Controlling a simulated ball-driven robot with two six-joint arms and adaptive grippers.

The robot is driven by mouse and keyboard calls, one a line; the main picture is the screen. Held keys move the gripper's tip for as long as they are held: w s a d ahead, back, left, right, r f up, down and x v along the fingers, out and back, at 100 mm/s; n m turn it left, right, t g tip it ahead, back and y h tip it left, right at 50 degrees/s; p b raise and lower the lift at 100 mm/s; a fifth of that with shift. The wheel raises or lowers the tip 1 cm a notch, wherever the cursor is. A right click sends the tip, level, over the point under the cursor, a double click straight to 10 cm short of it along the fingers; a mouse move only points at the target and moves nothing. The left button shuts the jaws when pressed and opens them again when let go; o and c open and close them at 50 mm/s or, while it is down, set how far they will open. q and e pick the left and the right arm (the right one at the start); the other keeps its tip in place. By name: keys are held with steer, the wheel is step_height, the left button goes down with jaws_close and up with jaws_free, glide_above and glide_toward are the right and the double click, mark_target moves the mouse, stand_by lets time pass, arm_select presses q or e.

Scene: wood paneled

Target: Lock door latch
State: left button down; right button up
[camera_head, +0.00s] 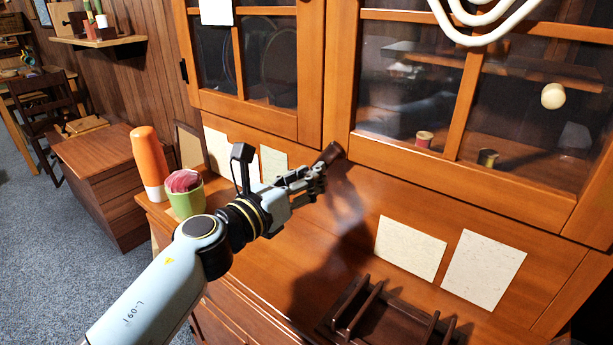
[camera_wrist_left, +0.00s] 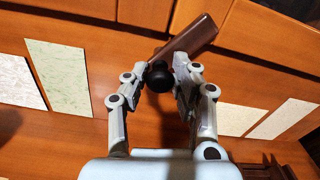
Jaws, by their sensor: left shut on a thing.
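The door latch (camera_head: 331,153) looks like a dark brown bar at the lower edge of the cabinet, near where the two glass doors meet. In the left wrist view the latch bar (camera_wrist_left: 190,38) lies tilted, up to the right, with a round black knob (camera_wrist_left: 158,78) on its near side. My left gripper (camera_head: 314,181) reaches it from the left. Its fingers (camera_wrist_left: 160,76) are closed around the black knob, one on each side. The left door (camera_head: 311,80) and right door (camera_head: 342,80) look shut. My right gripper is not in view.
An orange-and-white bottle (camera_head: 149,160) and a green cup (camera_head: 187,199) stand left of my arm on the cabinet ledge. A dark wooden rack (camera_head: 375,318) stands below right. Paper sheets (camera_head: 410,248) are on the back panel. A round knob (camera_head: 553,96) sticks out at right.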

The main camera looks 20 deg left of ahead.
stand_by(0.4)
arm_select(q)
steer(key=n+p, duration=0.2)
steer(key=n, duration=0.1)
steer(key=shift+r, duration=0.1)
steer(key=shift+n+p, duration=0.75)
steer(key=shift+n, duration=1.15)
steer(key=c, duration=1)
jaws_free()
steer(key=shift+s, duration=0.1)
